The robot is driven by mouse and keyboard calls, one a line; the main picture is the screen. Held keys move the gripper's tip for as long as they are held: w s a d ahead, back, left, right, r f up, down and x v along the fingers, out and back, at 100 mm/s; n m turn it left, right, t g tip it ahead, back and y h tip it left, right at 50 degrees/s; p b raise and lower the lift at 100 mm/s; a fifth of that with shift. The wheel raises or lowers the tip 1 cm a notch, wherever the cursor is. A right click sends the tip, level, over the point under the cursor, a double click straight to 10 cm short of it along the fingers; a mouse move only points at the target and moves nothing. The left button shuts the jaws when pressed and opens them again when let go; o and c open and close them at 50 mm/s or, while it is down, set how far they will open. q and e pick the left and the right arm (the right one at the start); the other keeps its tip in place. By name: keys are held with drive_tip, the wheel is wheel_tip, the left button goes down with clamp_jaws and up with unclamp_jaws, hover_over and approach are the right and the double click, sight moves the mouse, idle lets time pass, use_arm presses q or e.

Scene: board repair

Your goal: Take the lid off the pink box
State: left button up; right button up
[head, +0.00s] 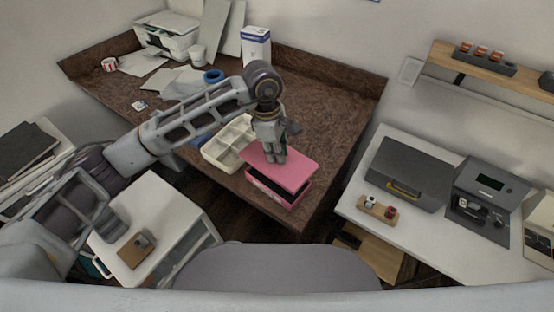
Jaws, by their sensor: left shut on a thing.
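The pink box (268,194) stands near the front corner of the brown desk. Its flat pink lid (292,172) is above it, tilted and shifted, with a dark gap showing between lid and box on the right side. My left gripper (273,160) points down at the left part of the lid and is shut on it. The fingertips' exact hold on the lid is too small to make out. My right gripper is not in the head view.
A cream divided tray (228,146) sits just left of the box on the brown desk (335,108). A white and blue carton (256,48) and a printer (167,34) stand at the back. The desk right of the lid is clear. A white table (345,205) with a grey case (408,172) stands to the right.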

use_arm(q)
drive_tip(key=shift+r, duration=0.55)
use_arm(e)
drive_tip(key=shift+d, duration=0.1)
use_arm(q)
drive_tip(key=shift+f, duration=0.1)
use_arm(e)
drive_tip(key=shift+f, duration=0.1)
